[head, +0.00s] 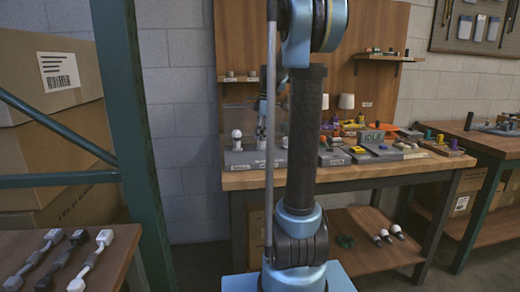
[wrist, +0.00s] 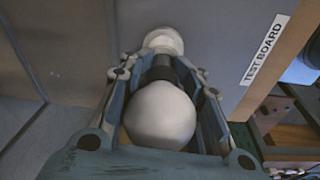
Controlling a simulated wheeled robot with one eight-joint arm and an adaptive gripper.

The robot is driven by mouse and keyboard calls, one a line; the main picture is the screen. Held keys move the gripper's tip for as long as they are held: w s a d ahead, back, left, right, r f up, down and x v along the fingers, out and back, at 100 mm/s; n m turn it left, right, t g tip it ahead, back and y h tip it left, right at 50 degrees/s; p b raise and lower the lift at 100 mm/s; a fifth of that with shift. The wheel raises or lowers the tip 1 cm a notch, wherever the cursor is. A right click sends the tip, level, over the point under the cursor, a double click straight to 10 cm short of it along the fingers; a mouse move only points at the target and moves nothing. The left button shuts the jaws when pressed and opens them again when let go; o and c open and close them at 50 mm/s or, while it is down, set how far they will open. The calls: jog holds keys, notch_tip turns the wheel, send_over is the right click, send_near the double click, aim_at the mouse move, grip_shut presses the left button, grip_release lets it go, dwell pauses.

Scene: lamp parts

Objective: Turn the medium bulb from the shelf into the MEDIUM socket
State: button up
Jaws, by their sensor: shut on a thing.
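My gripper (wrist: 162,78) is shut on a white round bulb (wrist: 160,117) with a dark neck; the globe faces the wrist camera. In the head view my gripper (head: 263,122) is above the left part of the workbench, partly hidden by my arm. The grey test board (head: 237,158) lies below it. A white bulb (head: 237,135) stands on the board's left end, and a white round thing (wrist: 163,41) shows beyond the held bulb in the wrist view. The MEDIUM socket is not clearly visible. I cannot tell whether the held bulb touches a socket.
Several white bulbs (head: 387,235) lie on the lower shelf (head: 350,258). Small coloured parts and an IDLE sign (head: 372,137) crowd the bench to the right.

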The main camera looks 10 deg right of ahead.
jog(key=shift+o, duration=0.2)
jog(key=m, duration=0.5)
jog(key=shift+f+t, duration=0.1)
jog(key=shift+t, duration=0.2)
jog(key=shift+m, duration=0.4)
jog(key=m, duration=0.4)
jog(key=shift+w+d+t+h, duration=0.1)
jog(key=shift+t+h, duration=0.2)
jog(key=shift+h, duration=0.1)
jog(key=shift+m, duration=1.3)
jog(key=shift+o, duration=0.2)
jog(key=m, duration=0.2)
jog(key=shift+f+m+h, duration=0.1)
jog(key=shift+m+h, duration=0.3)
jog(key=m, duration=0.4)
jog(key=shift+d+h, duration=0.2)
jog(key=shift+h, duration=0.1)
